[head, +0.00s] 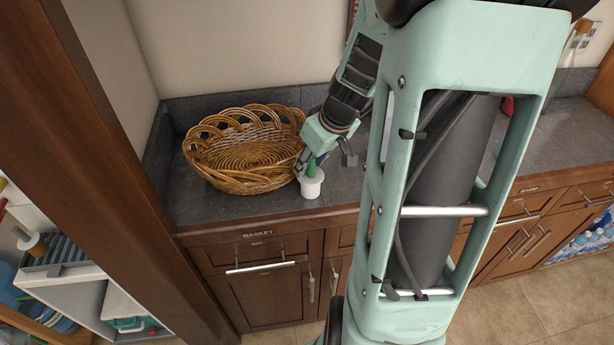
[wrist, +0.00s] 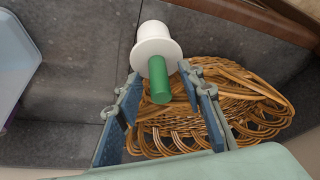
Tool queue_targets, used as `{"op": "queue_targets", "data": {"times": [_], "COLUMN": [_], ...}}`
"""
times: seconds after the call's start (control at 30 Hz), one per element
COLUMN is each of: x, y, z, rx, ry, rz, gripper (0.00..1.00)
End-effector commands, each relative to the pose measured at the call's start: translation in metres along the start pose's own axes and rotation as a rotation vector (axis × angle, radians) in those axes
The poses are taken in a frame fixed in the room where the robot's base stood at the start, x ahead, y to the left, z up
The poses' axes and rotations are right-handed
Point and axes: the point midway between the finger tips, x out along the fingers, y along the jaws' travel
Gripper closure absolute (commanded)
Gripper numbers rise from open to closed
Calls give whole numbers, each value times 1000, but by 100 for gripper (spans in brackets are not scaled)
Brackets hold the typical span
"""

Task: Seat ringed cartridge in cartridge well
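A white round piece (head: 311,187) with a wide rim at its top stands on the counter beside the basket. A green rod (head: 311,168) stands up out of it. In the wrist view I see the white piece (wrist: 156,42) and the green rod (wrist: 159,80) pointing towards the camera. I cannot tell if these are the ringed cartridge and its well together or one of them. My gripper (head: 313,162) is just above the white piece. In the wrist view its fingers (wrist: 157,92) are spread, one on each side of the green rod, with gaps showing.
A wicker basket (head: 245,155) sits left of the white piece, very close to my gripper. The grey counter (head: 230,208) has a bare front strip. A wall closes the back. A wooden post (head: 95,150) and white shelf unit (head: 75,290) stand at left.

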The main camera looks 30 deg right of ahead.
Motion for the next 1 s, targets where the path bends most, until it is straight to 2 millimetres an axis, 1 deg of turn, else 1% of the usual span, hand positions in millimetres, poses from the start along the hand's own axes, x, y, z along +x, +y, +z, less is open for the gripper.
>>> {"op": "queue_targets", "data": {"times": [0.03,0.3,0.37,0.77,0.87,1.0], "x": [0,0,0,-1,-3,-10], "y": [0,0,0,0,0,0], "z": [0,0,0,-1,-3,-12], "rx": [0,0,0,0,-1,-1], "ry": [0,0,0,0,1,2], "rz": [0,0,0,0,0,0], "gripper": [64,94,100,100,100,100]}}
